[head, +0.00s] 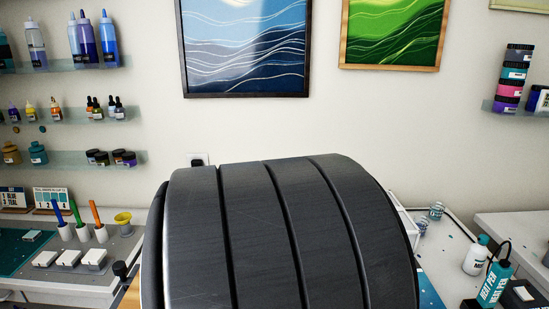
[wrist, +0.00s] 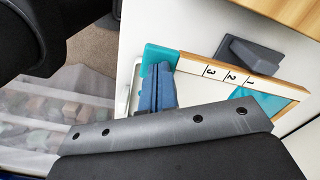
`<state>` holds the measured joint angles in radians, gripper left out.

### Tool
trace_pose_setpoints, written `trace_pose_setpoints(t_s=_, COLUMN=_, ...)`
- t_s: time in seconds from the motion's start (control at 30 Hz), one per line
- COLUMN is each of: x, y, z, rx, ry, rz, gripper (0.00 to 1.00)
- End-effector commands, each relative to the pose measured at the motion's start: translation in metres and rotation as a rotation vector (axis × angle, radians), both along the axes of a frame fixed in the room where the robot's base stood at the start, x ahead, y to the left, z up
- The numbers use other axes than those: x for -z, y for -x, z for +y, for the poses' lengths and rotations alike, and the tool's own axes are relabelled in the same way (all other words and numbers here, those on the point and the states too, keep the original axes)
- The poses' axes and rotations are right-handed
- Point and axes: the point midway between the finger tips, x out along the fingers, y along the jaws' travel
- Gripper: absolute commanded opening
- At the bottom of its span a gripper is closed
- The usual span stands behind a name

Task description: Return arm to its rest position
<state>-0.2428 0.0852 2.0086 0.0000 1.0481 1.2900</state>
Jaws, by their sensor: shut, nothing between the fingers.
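My gripper (wrist: 158,88) shows in the wrist view as two blue fingers side by side, shut and empty. The dark grey mounting bar with bolt holes lies below them. The fingertips overlap a teal corner piece (wrist: 161,55) in the picture; I cannot tell whether they touch it. A wood-edged board (wrist: 198,67) marked 1, 2, 3 runs right from that corner. In the head view, a large dark ribbed arm part of mine fills the lower middle and hides what is behind it. My gripper is not visible there.
In the head view, shelves (head: 75,115) with bottles stand at the left. Colored-handled tools and a yellow cup (head: 123,223) stand on the left bench. A grey block (wrist: 250,54) lies beside the board.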

Motion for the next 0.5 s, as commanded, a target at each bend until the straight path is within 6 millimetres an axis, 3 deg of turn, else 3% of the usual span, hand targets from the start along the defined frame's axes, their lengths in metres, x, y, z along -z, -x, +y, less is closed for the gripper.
trace_pose_setpoints(t_s=0.13, x=0.0, y=0.0, z=0.0, rx=0.0, ry=0.0, rz=0.0, gripper=0.0)
trace_pose_setpoints(t_s=0.17, x=0.0, y=0.0, z=0.0, rx=0.0, ry=0.0, rz=0.0, gripper=0.04)
trace_pose_setpoints(t_s=0.37, x=-0.017, y=-0.018, z=-0.007, rx=0.052, ry=-0.002, rz=-0.007, gripper=0.43)
trace_pose_setpoints(t_s=0.5, x=-0.06, y=-0.056, z=-0.03, rx=0.192, ry=-0.002, rz=-0.012, gripper=0.71)
